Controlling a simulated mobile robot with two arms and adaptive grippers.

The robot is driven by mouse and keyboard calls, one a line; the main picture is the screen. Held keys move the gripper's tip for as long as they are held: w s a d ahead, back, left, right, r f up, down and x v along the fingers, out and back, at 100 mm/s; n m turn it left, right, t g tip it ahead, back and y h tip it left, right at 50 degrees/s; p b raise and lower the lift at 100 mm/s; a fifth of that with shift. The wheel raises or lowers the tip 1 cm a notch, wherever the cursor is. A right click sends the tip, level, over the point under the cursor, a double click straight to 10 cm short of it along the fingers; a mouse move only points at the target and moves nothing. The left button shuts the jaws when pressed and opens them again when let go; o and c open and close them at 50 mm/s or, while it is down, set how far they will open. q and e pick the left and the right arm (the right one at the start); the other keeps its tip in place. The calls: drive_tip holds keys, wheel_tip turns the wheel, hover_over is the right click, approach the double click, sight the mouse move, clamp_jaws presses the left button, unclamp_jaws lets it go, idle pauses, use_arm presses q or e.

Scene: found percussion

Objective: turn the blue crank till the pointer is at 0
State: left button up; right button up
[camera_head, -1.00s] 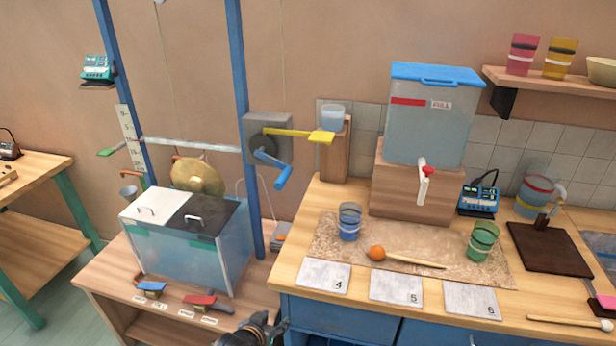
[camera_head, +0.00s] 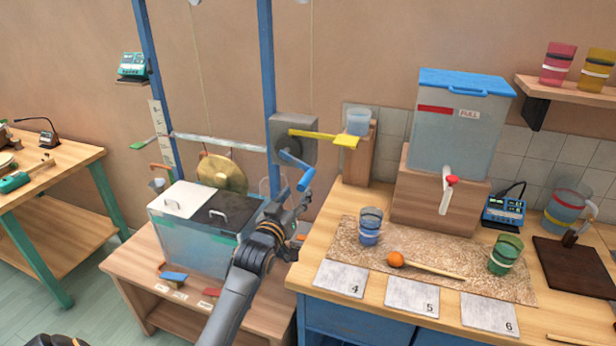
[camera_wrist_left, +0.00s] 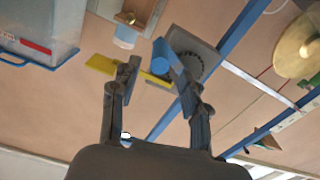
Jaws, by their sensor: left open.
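The blue crank (camera_head: 299,173) hangs from a grey box (camera_head: 280,128) on the right blue post, its handle slanting down to the right. My left gripper (camera_head: 290,204) is open and empty just below the crank handle. In the left wrist view the blue handle (camera_wrist_left: 162,57) shows beyond and between the spread fingers (camera_wrist_left: 152,76); I cannot tell whether they touch it. A green pointer (camera_head: 139,145) sits at the left end of a pale crossbar, beside a white scale (camera_head: 160,132) on the left post. The scale's numbers are too small to read.
A yellow arm (camera_head: 325,136) sticks out right from the box, above the crank. A gong (camera_head: 222,173) hangs behind a lidded tank (camera_head: 190,245). The worktop at right holds cups, a mallet (camera_head: 432,267) and a water dispenser (camera_head: 453,125).

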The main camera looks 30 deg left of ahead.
sight(308, 178)
use_arm(q)
drive_tip(key=p+x, duration=0.1)
drive_tip(key=x, duration=0.8)
drive_tip(key=shift+w, duration=0.1)
drive_tip(key=shift+c, duration=0.2)
clamp_jaws()
